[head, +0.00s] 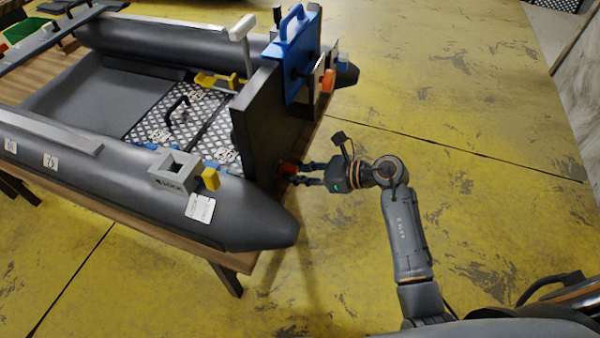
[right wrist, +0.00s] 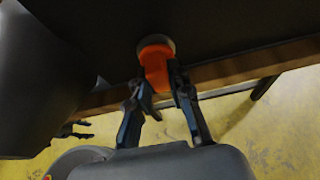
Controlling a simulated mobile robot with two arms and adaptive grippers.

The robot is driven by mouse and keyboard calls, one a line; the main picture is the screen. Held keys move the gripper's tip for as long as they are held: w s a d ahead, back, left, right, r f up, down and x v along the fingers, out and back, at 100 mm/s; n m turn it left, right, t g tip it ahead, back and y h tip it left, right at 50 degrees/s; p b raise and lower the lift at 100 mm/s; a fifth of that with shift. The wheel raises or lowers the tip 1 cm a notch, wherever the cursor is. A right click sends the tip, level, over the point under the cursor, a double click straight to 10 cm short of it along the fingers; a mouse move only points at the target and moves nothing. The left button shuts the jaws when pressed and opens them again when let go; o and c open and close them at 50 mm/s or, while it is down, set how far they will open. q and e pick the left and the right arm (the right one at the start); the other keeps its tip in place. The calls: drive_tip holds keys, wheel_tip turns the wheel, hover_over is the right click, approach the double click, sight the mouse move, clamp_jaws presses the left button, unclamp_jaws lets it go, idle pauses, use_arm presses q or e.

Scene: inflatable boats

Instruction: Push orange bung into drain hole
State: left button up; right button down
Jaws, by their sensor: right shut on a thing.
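The orange bung (head: 287,169) is at the lower part of the boat's dark transom (head: 262,125) in the head view. In the right wrist view the bung (right wrist: 155,62) sits against a pale round rim on the dark transom face. I cannot tell how deep it is in the drain hole, as the bung covers it. My right gripper (head: 298,174) is shut on the bung's near end; its fingers (right wrist: 160,95) lie on both sides of it in the right wrist view.
The grey inflatable boat (head: 255,215) rests on a wooden table (head: 230,258). A blue clamp-like part (head: 292,60) and another orange piece (head: 328,80) are on the transom above. A grey socket block (head: 172,172) sits on the near tube. The yellow floor right of the table is clear.

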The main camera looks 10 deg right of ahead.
drive_tip(key=shift+w+a, duration=0.15)
drive_tip(key=shift+a, duration=0.1)
drive_tip(key=c, duration=1.1)
unclamp_jaws()
drive_tip(key=shift+c, duration=0.2)
